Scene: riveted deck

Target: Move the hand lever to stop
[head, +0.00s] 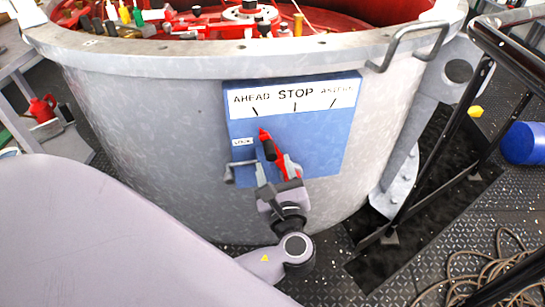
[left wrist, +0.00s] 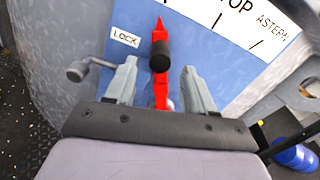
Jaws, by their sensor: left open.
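The hand lever (head: 268,148) is red with a black grip and stands on a blue panel (head: 338,140) marked AHEAD, STOP and ASTERN. Its red tip leans up and left, towards the AHEAD mark and left of the STOP mark. In the left wrist view the lever (left wrist: 160,55) rises between my fingers. My left gripper (head: 278,172) is open in front of the lower panel, one finger on each side of the lever, with gaps showing on both sides in the wrist view (left wrist: 160,65). The lever's base is partly hidden by the gripper. My right gripper is not in view.
A grey lock handle (head: 240,172) below a LOCK label (head: 242,142) sits close left of my gripper. The panel is on a large grey drum (head: 150,120) with a grab handle (head: 408,45). Black railing (head: 475,100) and coiled rope (head: 490,280) are at right.

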